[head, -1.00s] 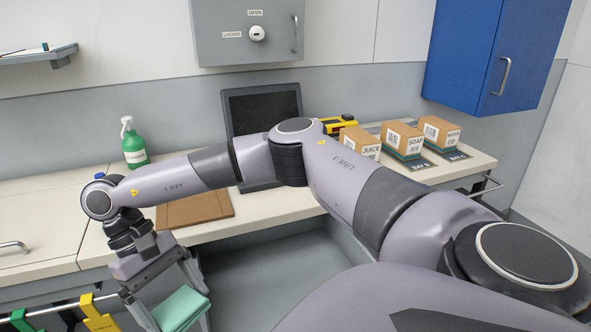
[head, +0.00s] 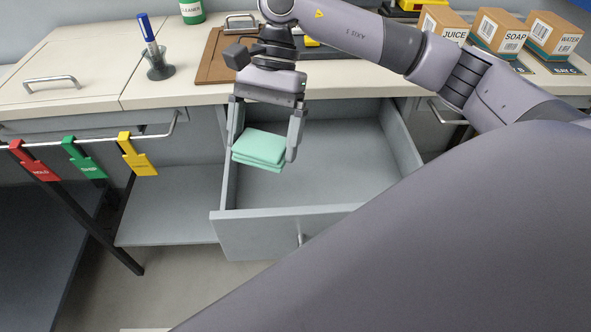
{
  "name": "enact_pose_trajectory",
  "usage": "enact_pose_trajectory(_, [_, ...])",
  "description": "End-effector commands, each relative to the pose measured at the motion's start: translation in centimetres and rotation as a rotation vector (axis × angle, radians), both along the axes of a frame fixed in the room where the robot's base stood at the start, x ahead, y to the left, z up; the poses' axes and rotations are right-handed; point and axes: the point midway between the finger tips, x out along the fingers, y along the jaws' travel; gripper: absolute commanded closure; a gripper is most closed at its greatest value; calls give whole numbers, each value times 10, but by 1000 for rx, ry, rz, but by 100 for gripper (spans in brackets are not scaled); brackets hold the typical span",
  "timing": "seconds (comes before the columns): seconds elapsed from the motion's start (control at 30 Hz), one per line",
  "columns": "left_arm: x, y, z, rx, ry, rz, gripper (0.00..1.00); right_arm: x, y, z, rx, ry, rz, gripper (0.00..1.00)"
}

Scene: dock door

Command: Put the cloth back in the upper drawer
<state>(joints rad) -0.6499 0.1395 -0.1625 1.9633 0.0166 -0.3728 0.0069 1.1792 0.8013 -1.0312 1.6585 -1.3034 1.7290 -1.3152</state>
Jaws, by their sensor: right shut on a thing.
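The cloth (head: 260,148) is a folded mint-green pad. My right gripper (head: 263,150) is shut on it, one finger at each side. It holds the cloth over the left part of a grey drawer (head: 330,165), which is pulled out below the counter. The drawer's inside looks empty where it shows; its back left is hidden behind my gripper. Whether the cloth touches the drawer floor I cannot tell. My left gripper is not in view.
A rail at the left carries red (head: 35,162), green (head: 84,158) and yellow (head: 137,155) tags. On the counter stand a pen holder (head: 158,65), a clipboard (head: 215,60) and boxes labelled juice (head: 445,25), soap (head: 497,33) and water (head: 555,38). An open shelf (head: 175,205) lies left of the drawer.

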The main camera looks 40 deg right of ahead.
Motion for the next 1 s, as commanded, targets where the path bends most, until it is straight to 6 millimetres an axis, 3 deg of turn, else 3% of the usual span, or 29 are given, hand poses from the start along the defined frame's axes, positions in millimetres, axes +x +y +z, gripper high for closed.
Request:
enact_pose_trajectory(0.3, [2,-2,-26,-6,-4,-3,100,2,-33,16,0,-4,-639,37])
enact_pose_trajectory(0.5, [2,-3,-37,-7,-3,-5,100,1,-54,30,1,-5,-966,37])
enact_pose_trajectory(0.77, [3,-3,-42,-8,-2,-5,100,0,-68,36,0,1,-1150,37])
enact_pose_trajectory(1.0, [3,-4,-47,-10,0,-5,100,-1,-68,-5,-5,8,-1162,37])
